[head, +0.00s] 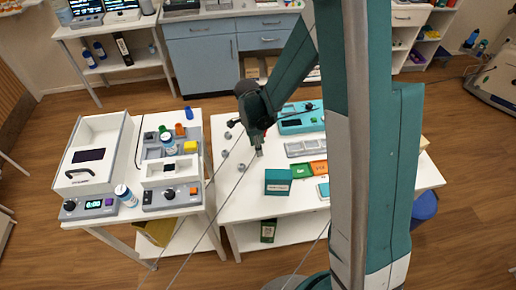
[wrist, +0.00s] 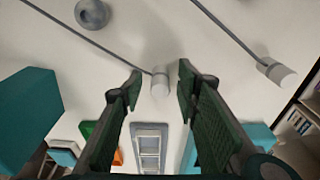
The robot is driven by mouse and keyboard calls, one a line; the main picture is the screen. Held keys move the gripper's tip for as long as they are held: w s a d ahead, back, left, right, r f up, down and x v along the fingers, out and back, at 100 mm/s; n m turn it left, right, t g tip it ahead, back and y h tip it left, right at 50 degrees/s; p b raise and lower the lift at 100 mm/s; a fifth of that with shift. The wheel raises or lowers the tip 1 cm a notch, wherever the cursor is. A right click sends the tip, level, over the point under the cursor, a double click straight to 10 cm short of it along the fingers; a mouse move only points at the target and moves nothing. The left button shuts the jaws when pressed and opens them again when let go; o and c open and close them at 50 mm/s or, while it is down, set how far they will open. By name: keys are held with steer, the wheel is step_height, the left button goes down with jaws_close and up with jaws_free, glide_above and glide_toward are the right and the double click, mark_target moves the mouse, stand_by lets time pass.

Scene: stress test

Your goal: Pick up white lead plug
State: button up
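A white plug (wrist: 161,83) with a grey lead lies on the white tabletop (head: 238,205). In the wrist view it shows between and just beyond the fingertips of my gripper (wrist: 159,76). The fingers are apart, and I see no clear contact with the plug. A second white plug (wrist: 274,70) on another grey lead lies to the right, outside the fingers. In the head view my gripper (head: 258,147) points down over the left part of the right table, with a small pale tip showing below it. The exact height above the table is unclear.
A grey round knob (wrist: 92,13) sits near the leads. A teal box (head: 278,182), a grey tray (head: 305,148), and green and orange pieces (head: 309,169) share the table. A left table holds a white device (head: 95,150). The front left tabletop is mostly clear.

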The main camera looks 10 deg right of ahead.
stand_by(0.5)
steer(key=c, duration=0.9)
steer(key=shift+r, duration=0.1)
steer(key=shift+r+p, duration=0.65)
steer(key=shift+r, duration=4.25)
